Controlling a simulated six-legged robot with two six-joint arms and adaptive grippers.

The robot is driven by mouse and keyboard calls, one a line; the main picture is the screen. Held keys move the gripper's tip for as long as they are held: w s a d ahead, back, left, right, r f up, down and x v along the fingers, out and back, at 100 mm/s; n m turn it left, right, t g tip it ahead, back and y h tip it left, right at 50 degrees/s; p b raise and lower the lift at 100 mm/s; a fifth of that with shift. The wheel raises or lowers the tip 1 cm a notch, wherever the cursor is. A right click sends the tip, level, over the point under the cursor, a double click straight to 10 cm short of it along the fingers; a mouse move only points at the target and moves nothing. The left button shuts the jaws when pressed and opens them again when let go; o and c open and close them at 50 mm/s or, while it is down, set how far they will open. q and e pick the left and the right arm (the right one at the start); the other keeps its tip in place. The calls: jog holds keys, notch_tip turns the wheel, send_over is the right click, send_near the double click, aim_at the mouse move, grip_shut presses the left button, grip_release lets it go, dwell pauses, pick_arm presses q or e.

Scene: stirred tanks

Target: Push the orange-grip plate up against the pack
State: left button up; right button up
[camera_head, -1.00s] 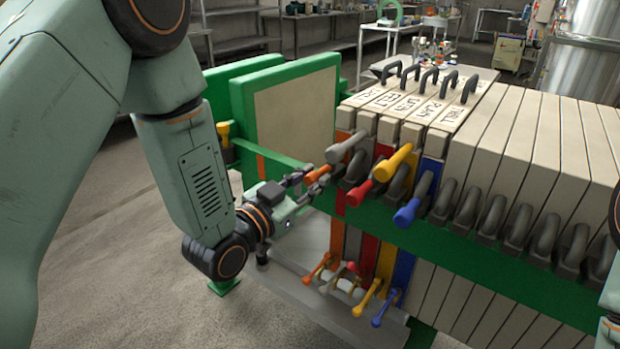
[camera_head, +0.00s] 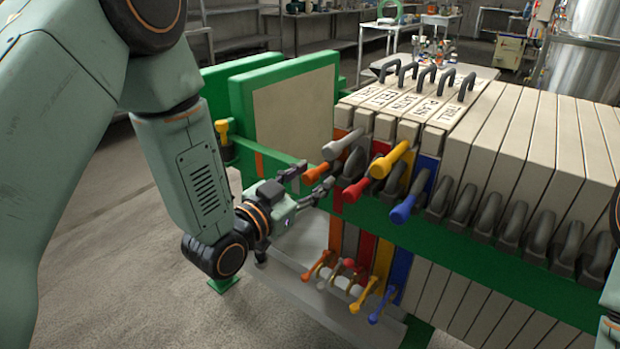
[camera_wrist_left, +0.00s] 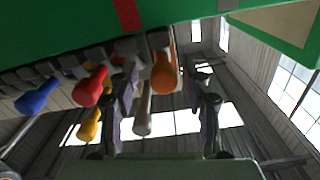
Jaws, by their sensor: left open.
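The orange grip (camera_head: 317,174) sticks out from the front of the orange-marked plate (camera_head: 345,117), the leftmost plate of the pack (camera_head: 520,130). This plate stands upright beside the grey-grip plate, and I see no clear gap between them. My left gripper (camera_head: 315,178) is open, its two fingers on either side of the orange grip near its end. In the left wrist view the orange grip (camera_wrist_left: 165,73) shows between the spread fingers, apart from both. The grey grip (camera_wrist_left: 143,108) shows beyond it. My right gripper is out of view.
Grey (camera_head: 343,145), red (camera_head: 357,190), yellow (camera_head: 390,160) and blue (camera_head: 403,210) grips stick out close to the right. A green rail (camera_head: 470,240) runs along the front. The green end plate (camera_head: 292,115) stands to the left, with open space before the pack.

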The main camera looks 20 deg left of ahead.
pick_arm(q)
jog(key=v, duration=0.6)
jog(key=shift+a, duration=0.15)
jog(key=shift+s+a, duration=0.15)
jog(key=shift+s, duration=0.6)
